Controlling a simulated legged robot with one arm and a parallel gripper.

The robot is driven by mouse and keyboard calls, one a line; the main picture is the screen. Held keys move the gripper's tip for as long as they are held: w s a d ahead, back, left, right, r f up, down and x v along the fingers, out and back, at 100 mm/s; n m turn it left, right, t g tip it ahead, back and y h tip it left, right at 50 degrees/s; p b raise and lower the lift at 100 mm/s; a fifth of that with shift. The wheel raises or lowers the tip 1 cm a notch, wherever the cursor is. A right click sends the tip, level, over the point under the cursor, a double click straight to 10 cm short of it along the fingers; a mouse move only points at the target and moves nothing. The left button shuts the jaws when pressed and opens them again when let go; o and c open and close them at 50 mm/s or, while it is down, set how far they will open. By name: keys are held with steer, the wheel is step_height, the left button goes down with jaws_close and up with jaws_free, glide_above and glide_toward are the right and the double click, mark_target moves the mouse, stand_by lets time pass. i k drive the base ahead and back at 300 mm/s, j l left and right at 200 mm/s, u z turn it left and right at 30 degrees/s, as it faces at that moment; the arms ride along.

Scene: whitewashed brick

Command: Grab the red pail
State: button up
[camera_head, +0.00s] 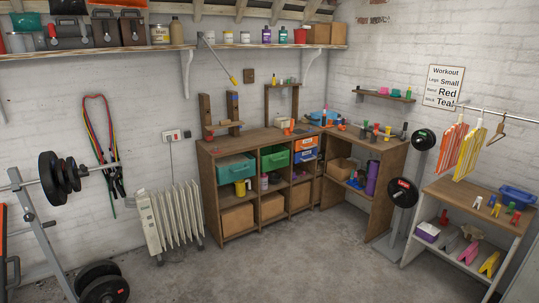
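No thing in view is clearly a red pail at this size. A small red container (300,36) stands on the long high shelf, next to a cardboard box. A small red or orange object (288,130) sits on the workbench top. Part of a red thing (2,45) shows at the far left end of the high shelf, cut off by the picture edge. I cannot tell whether any of these is a pail. My gripper is not in view, and nothing of my arm shows.
A wooden workbench (212,150) with bins fills the back corner. A white radiator (170,218) stands left of it. Barbell racks with weight plates (50,178) stand at left and right. A low shelf unit (450,190) is at right. The concrete floor (290,265) in front is clear.

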mark_target(300, 35)
steer(key=i+z, duration=0.25)
steer(key=i, duration=2)
